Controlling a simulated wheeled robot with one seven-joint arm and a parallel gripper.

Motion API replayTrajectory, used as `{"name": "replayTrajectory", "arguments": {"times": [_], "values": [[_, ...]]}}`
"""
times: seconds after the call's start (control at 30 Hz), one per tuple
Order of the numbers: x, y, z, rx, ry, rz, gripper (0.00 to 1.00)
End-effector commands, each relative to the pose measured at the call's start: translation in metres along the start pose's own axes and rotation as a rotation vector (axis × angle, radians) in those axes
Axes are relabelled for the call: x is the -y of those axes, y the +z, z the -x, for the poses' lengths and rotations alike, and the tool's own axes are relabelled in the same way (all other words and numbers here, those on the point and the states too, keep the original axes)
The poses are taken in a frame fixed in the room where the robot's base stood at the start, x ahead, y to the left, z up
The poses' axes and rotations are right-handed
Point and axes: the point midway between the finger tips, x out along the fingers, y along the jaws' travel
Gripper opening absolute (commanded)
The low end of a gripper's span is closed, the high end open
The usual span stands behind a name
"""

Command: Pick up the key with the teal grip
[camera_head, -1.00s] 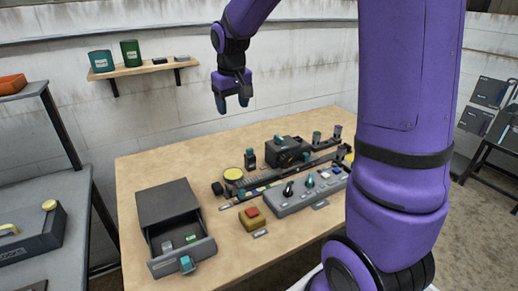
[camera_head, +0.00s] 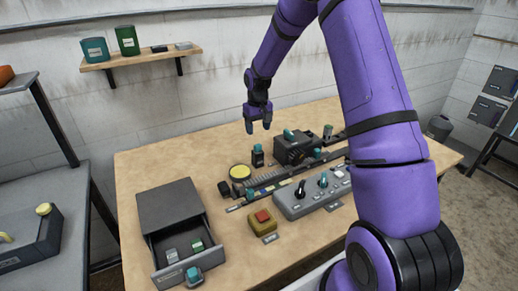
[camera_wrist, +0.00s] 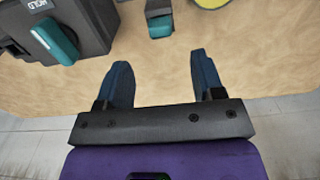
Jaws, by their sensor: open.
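A small dark upright holder (camera_head: 258,160) stands at the table's back, left of a black box. A teal grip (camera_head: 258,148) shows at its top and looks like the key's; the key's shaft is not visible. In the wrist view the teal grip (camera_wrist: 160,27) lies just beyond the fingertips, roughly in line with the gap between them. My gripper (camera_head: 258,126) is open and empty, pointing down above and apart from the holder. Its two blue fingers also show in the wrist view (camera_wrist: 161,62).
The black box (camera_head: 296,152) with a teal handle (camera_wrist: 55,40) stands close beside the holder. A yellow disc (camera_head: 240,171), a grey control panel (camera_head: 310,195) and a red button on a yellow base (camera_head: 261,222) lie in front. An open drawer (camera_head: 183,256) holds small items.

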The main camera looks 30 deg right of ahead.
Motion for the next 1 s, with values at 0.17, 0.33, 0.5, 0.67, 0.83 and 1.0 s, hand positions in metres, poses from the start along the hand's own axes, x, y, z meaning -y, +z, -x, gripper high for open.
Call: {"name": "replayTrajectory", "arguments": {"times": [0.17, 0.33, 0.5, 0.67, 0.83, 1.0], "values": [[0.000, 0.001, -0.027, 0.003, -0.001, 0.000, 0.62], [0.000, 0.000, -0.037, 0.001, -0.001, 0.001, 0.62], [-0.001, -0.001, -0.055, 0.002, -0.001, 0.001, 0.62], [-0.001, -0.002, -0.077, 0.002, -0.001, 0.000, 0.62], [-0.001, -0.002, -0.087, 0.000, 0.000, 0.001, 0.62], [-0.001, -0.002, -0.086, 0.000, 0.000, 0.001, 0.57]]}}
